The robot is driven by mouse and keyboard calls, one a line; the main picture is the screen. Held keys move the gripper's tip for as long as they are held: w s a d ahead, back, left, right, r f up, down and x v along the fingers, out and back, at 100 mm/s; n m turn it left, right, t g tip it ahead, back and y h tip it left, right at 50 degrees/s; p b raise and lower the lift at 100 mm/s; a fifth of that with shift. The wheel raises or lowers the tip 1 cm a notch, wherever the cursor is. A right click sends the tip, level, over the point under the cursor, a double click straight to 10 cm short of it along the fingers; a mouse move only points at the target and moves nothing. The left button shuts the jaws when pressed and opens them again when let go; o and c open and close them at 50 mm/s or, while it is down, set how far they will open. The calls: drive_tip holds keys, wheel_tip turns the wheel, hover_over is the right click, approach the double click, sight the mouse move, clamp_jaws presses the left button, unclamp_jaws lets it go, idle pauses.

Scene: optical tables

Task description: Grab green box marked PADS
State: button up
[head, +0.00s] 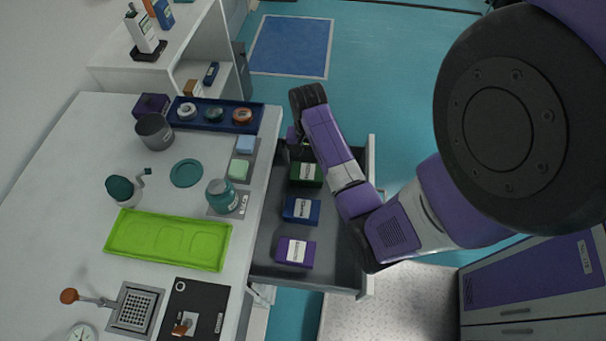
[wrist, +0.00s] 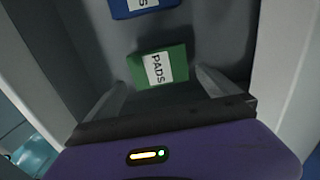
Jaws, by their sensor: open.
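The green box marked PADS (wrist: 158,68) lies in the open drawer, and its white label reads clearly in the wrist view. In the head view the green box (head: 306,174) is in the far half of the drawer, partly beside my arm. My gripper (wrist: 160,88) is open in the wrist view, its two pale fingers reaching toward the box with one on each side of its near edge. Nothing is held. In the head view my arm reaches over the drawer and the fingers are mostly hidden.
The open drawer (head: 268,240) also holds a blue box (head: 301,211) and a purple box (head: 295,252) nearer the front. The drawer walls (wrist: 282,70) rise on both sides. The white table (head: 75,215) with a lime tray (head: 168,240) stands to the left.

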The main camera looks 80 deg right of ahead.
sight(307, 171)
wheel_tip(307, 171, down, 7)
drive_tip(key=shift+s+f+p, duration=0.15)
drive_tip(key=shift+p, duration=0.2)
drive_tip(key=c, duration=1.1)
drive_tip(key=shift+r+p, duration=1.75)
drive_tip(key=shift+r, duration=8.3)
